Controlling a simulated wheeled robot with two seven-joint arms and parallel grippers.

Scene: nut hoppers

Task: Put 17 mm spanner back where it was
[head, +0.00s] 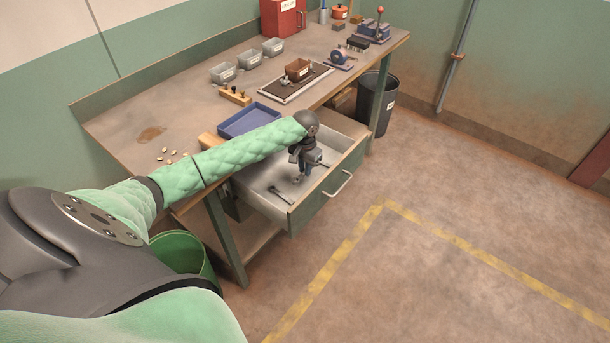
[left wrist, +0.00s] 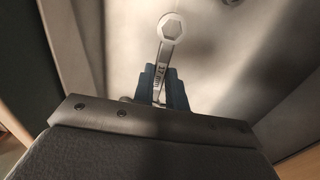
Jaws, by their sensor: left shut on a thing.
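My left gripper (head: 300,176) reaches down into the open drawer (head: 327,201) under the bench. In the left wrist view its blue fingers (left wrist: 163,84) are shut on the 17 mm spanner (left wrist: 170,30). The spanner's ring end points away from the gripper, and "17mm" shows on its shank. Its other end is hidden by the gripper. The pale drawer floor lies behind it; I cannot tell if the spanner touches the floor. Another spanner-like tool (head: 281,195) lies on the drawer floor left of the gripper. My right gripper is not in view.
A blue tray (head: 249,121) sits on the bench (head: 150,110) above the drawer. Grey bins (head: 222,73), a wooden block with pegs (head: 235,95) and several loose nuts (head: 170,157) are on the bench. A green bucket (head: 184,254) and a dark bin (head: 378,100) stand on the floor.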

